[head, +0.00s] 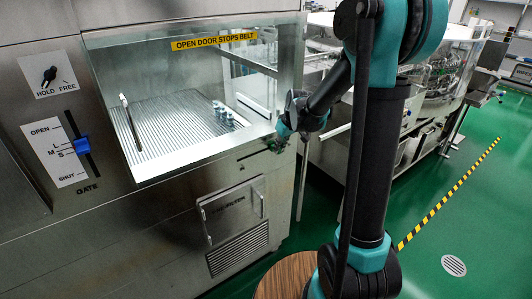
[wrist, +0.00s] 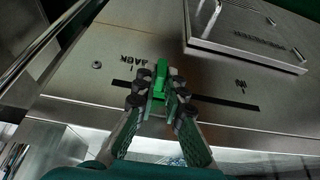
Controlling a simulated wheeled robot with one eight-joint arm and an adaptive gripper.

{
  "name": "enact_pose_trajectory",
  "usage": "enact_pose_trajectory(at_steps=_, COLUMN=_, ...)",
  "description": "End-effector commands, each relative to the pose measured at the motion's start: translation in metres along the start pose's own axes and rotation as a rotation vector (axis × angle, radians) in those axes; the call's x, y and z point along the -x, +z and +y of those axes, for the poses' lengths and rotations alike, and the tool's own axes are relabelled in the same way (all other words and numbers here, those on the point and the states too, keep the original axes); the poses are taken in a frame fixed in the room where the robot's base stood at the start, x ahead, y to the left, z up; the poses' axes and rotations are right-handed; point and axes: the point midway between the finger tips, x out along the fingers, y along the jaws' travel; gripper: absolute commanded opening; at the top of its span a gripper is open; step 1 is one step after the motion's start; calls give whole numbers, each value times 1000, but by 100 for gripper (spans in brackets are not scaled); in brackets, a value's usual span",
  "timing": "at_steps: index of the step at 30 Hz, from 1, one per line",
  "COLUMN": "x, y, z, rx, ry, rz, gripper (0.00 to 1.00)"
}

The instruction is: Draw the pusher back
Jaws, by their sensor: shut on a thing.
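The pusher's green handle (wrist: 160,72) stands out of a dark straight slot (wrist: 225,101) in the steel panel. It is nearer the slot's left end in the wrist view, by an upside-down label (wrist: 124,57) that is hard to read. My gripper (wrist: 157,96) is shut on the handle, one finger on each side. In the head view my gripper (head: 281,136) is at the right end of the machine's front, by the slot (head: 254,153), and mostly hides the handle.
A framed hatch (head: 232,212) lies below the slot. A blue gate lever (head: 82,146) is at the left. Green floor is open at the right.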

Motion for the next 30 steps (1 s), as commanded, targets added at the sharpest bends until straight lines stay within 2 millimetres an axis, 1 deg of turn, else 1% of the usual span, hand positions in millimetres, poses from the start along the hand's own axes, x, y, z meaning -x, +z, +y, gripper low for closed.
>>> enact_pose_trajectory(at_steps=1, x=0, y=0, z=10, rx=-4, ry=2, rz=0, gripper=0)
enact_pose_trajectory(at_steps=3, x=0, y=0, z=20, rx=-3, ry=1, rz=0, gripper=0)
enact_pose_trajectory(at_steps=9, x=0, y=0, z=39, rx=-2, ry=-1, rz=0, gripper=0)
enact_pose_trajectory(at_steps=15, x=0, y=0, z=45, rx=0, ry=1, rz=0, gripper=0)
enact_pose_trajectory(at_steps=23, x=0, y=0, z=47, rx=0, ry=5, rz=0, gripper=0)
enact_pose_trajectory(at_steps=24, x=0, y=0, z=47, rx=-1, ry=6, rz=1, gripper=11)
enact_pose_trajectory(at_steps=29, x=0, y=-1, z=46, rx=-1, ry=4, rz=1, gripper=31)
enact_pose_trajectory(at_steps=30, x=0, y=-1, z=46, rx=0, ry=3, rz=1, gripper=31)
